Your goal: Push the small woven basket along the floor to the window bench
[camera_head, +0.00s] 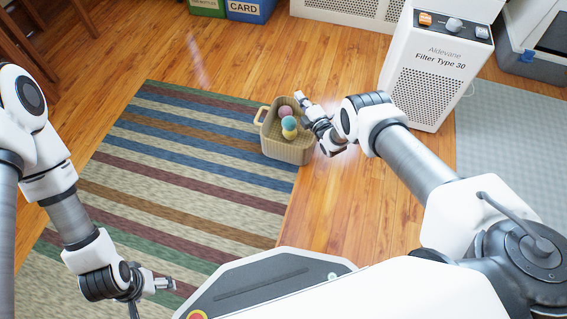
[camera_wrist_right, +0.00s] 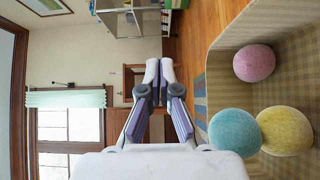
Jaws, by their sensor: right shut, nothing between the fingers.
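The small woven basket (camera_head: 287,146) is tan and stands on the floor at the right edge of the striped rug. It holds a pink, a blue and a yellow ball, and its handle points left. My right gripper (camera_head: 302,100) is shut and empty at the basket's right side; I cannot tell if it touches. In the right wrist view the fingers (camera_wrist_right: 158,75) are together, with the basket (camera_wrist_right: 290,30) beside them on the right. My left gripper (camera_head: 165,284) hangs over the rug, away from the basket; its jaws are unclear. I cannot identify the window bench with certainty.
A white filter unit (camera_head: 438,70) stands right of the basket. A white grille-fronted piece (camera_head: 345,12) and green and blue bins (camera_head: 250,9) are at the back. Open wood floor (camera_head: 215,55) lies beyond the rug (camera_head: 190,175). A dark chair is at upper left.

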